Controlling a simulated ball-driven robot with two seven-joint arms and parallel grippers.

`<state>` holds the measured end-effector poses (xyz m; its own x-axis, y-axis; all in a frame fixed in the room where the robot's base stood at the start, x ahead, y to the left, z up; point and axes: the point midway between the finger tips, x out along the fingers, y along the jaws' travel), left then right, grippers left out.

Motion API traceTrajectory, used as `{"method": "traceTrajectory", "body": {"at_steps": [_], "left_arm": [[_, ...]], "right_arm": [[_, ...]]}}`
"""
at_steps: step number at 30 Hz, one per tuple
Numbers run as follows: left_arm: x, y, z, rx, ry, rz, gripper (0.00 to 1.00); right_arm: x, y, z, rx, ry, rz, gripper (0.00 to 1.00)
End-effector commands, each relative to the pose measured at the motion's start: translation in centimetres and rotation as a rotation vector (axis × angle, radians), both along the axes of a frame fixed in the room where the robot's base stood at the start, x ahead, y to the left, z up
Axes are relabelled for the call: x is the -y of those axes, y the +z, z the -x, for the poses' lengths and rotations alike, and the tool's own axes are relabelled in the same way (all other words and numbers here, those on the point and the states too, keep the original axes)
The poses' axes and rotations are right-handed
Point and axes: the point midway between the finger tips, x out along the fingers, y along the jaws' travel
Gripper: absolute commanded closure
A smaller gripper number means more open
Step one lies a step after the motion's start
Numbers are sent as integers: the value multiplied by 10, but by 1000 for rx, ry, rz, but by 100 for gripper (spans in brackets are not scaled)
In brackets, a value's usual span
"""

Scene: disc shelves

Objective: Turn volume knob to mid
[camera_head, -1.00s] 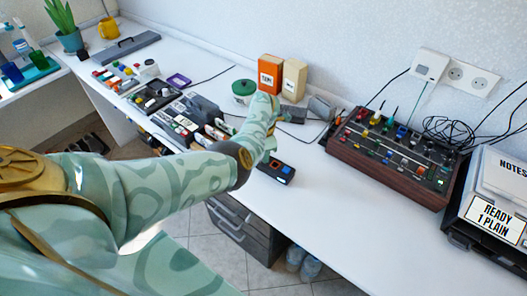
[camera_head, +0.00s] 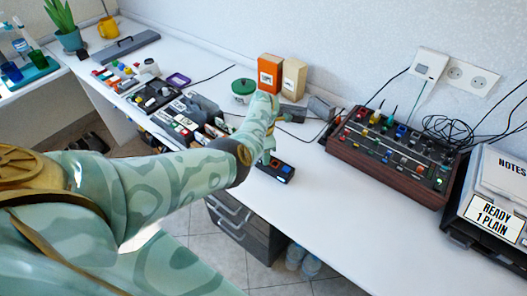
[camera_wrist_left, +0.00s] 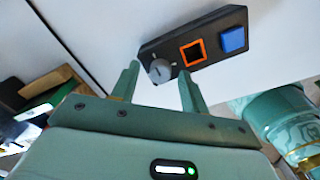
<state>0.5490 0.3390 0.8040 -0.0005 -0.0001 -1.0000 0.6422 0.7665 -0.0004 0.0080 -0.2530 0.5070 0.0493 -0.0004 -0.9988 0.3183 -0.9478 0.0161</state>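A small black box (camera_head: 277,171) lies on the white desk near its front edge. In the left wrist view the box (camera_wrist_left: 213,48) carries a round grey knob (camera_wrist_left: 160,71) at its left end, an orange-framed square (camera_wrist_left: 193,53) in the middle and a blue button (camera_wrist_left: 233,40) at the right. My left gripper (camera_head: 267,158) is over the knob end. In the wrist view its two fingers (camera_wrist_left: 158,75) are apart, one on each side of the knob; whether they touch it cannot be told. The knob is hidden in the head view. My right gripper is not in view.
Crowded small items (camera_head: 190,115) lie left. The desk front right is clear.

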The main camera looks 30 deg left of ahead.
Motion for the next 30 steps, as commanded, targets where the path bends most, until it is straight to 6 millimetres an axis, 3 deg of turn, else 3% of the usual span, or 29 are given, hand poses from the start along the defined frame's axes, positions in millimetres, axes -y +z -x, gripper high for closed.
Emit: {"method": "traceTrajectory", "body": {"at_steps": [5, 15, 21, 30], "left_arm": [[0, 12, 0, 2, 0, 1, 55], [0, 101, -1, 6, 1, 0, 55], [0, 143, -1, 4, 1, 0, 55], [0, 163, 0, 0, 0, 0, 55]], "right_arm": [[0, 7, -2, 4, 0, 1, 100], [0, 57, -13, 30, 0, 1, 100], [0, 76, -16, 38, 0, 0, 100], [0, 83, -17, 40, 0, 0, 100]]}}
